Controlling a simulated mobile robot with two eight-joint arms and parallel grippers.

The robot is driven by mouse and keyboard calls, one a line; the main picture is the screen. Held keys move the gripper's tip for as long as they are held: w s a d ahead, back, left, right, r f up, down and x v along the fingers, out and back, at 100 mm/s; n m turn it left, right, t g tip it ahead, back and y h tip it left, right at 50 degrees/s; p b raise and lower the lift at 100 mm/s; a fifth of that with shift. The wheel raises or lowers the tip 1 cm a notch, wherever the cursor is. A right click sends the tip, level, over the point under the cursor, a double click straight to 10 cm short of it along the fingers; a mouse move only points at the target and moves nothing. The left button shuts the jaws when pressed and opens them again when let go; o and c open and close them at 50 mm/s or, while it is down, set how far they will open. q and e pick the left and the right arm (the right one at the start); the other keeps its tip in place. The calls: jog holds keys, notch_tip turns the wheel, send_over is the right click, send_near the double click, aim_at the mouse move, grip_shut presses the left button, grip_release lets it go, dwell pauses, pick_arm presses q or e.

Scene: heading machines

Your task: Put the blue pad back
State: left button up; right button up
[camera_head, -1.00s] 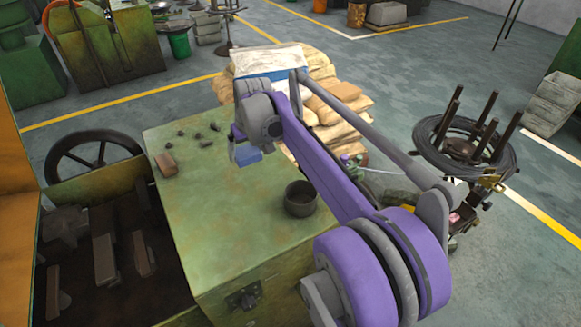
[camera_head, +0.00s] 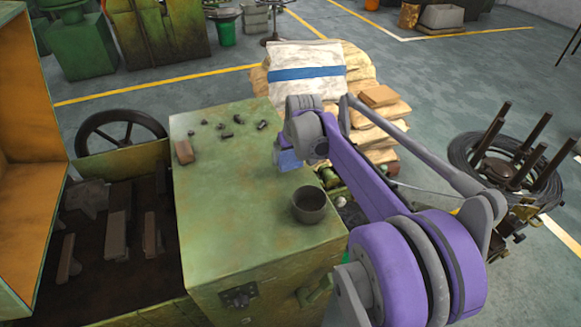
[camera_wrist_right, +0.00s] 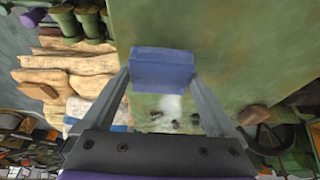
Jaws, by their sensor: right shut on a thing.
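The blue pad (camera_head: 289,160) is a small blue block near the right edge of the green machine top (camera_head: 235,235). In the right wrist view the blue pad (camera_wrist_right: 162,66) sits between the two grey fingers of my right gripper (camera_wrist_right: 162,80), which is shut on it. In the head view my right gripper (camera_head: 287,148) is partly hidden by its wrist. Whether the pad touches the top or hangs just above it, I cannot tell. My left gripper is not in view.
A dark round bowl (camera_head: 310,204) stands on the machine top, in front of the pad. A brown block (camera_head: 184,152) and several small dark pieces (camera_head: 227,134) lie at its back left. Stacked sacks (camera_head: 310,75) stand behind. The middle of the top is clear.

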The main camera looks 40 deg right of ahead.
aim_at(290, 167)
jog(key=shift+f, duration=2.2)
jog(key=shift+f, duration=0.25)
jog(key=o, duration=0.9)
jog(key=shift+r, duration=0.1)
jog(key=shift+o, duration=0.2)
jog(key=v, duration=1.2)
jog(key=shift+r, duration=0.25)
